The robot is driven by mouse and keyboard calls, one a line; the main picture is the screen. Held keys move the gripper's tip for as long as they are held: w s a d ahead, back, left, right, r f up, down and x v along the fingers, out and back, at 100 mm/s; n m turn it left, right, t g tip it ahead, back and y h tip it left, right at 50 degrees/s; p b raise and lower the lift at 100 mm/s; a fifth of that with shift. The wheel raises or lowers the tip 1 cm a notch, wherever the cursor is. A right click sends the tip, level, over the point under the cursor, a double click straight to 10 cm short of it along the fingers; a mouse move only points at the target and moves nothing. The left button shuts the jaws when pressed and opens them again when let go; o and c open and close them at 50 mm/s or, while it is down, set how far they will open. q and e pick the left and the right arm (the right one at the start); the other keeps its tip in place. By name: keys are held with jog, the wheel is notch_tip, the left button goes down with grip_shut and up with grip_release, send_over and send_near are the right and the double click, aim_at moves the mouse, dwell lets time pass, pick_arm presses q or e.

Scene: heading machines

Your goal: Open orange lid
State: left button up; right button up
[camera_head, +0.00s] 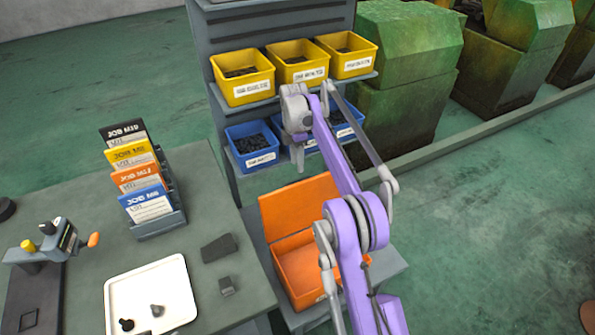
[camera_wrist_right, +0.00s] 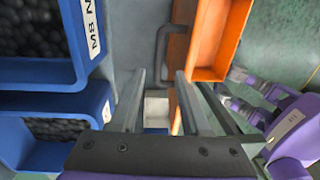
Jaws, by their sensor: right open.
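The orange bin (camera_head: 306,274) sits low on the shelf unit, with its hollow inside visible. Its orange lid (camera_head: 300,205) stands raised at the back of the bin, tilted up against the unit. My right gripper (camera_head: 298,160) is above the lid, in front of the blue bins, partly hidden by its own wrist. In the wrist view its two fingers (camera_wrist_right: 161,90) are apart with nothing held between them. Orange walls (camera_wrist_right: 218,42) show at the upper right there, beside the fingers.
Yellow bins (camera_head: 301,73) and blue bins (camera_head: 253,158) of dark parts fill the shelves above. A grey table (camera_head: 80,266) at left holds job cards (camera_head: 138,183), a white tray (camera_head: 185,296) and a lever device. Green machines (camera_head: 405,75) stand behind.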

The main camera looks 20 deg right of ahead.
notch_tip(320, 180, up, 3)
jog(key=shift+w+f, duration=0.1)
dwell(0.5)
jog(key=s+a+r+m+t, duration=0.25)
jog(key=s+r+m, duration=0.2)
jog(key=s, duration=0.45)
jog(key=s+a+r+m+t, duration=0.1)
jog(key=s+a+r+m, duration=0.3)
jog(key=s+m, duration=0.3)
jog(key=s+a+f+m+t, duration=0.1)
jog(key=s+f+m, duration=0.2)
jog(key=s, duration=0.8)
jog(key=s+a+f+m+t, duration=0.1)
jog(key=s+f+m+t, duration=0.1)
jog(key=s+f+m, duration=0.2)
jog(key=s+f, duration=0.3)
jog(key=s, duration=0.4)
jog(key=shift+s+a+f, duration=0.25)
jog(key=shift+s+a, duration=0.05)
jog(key=shift+a, duration=0.1)
